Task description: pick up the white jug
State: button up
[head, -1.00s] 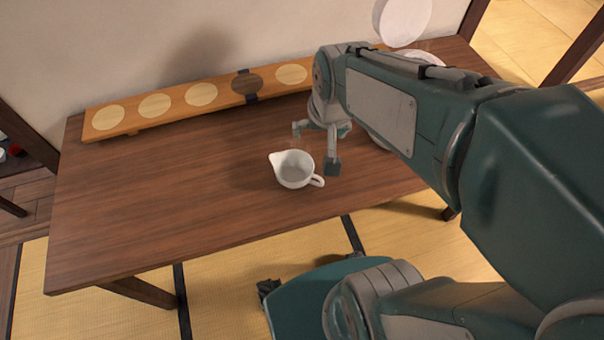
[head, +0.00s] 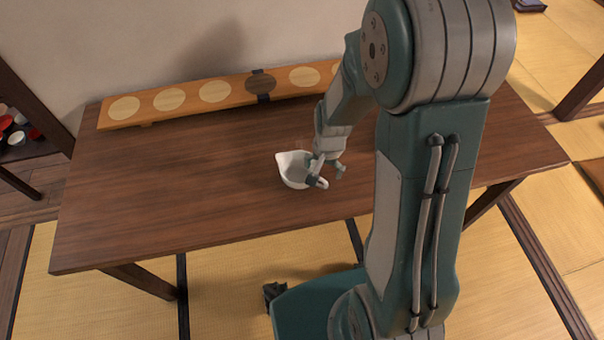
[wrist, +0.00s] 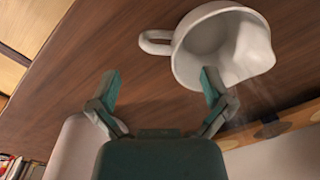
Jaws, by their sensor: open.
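The white jug (head: 291,168) stands upright on the brown wooden table (head: 190,200), near the middle of it. Its spout points to the back left and its handle to the front right in the head view. My gripper (head: 328,172) is open and beside the jug on its handle side, partly covering it. In the wrist view the jug (wrist: 190,62) is at the upper right, with its handle toward the left. My gripper's fingers (wrist: 160,88) are spread there. One fingertip overlaps the jug's rim in the picture; I cannot tell whether it touches. Nothing is between the fingers.
A long wooden board (head: 190,97) with pale round spots lies along the back of the table by the wall. The table's left side is clear. Tatami (head: 235,265) lies in front. A shelf with red and white dishes (head: 15,128) is at the far left.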

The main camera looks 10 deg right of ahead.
aim_at(321, 179)
jog(key=shift+a+f, duration=0.2)
jog(key=shift+f, duration=1.5)
jog(key=shift+a+f, duration=0.15)
jog(key=shift+f, duration=1.5)
jog(key=shift+s, duration=0.1)
jog(key=c, duration=1.2)
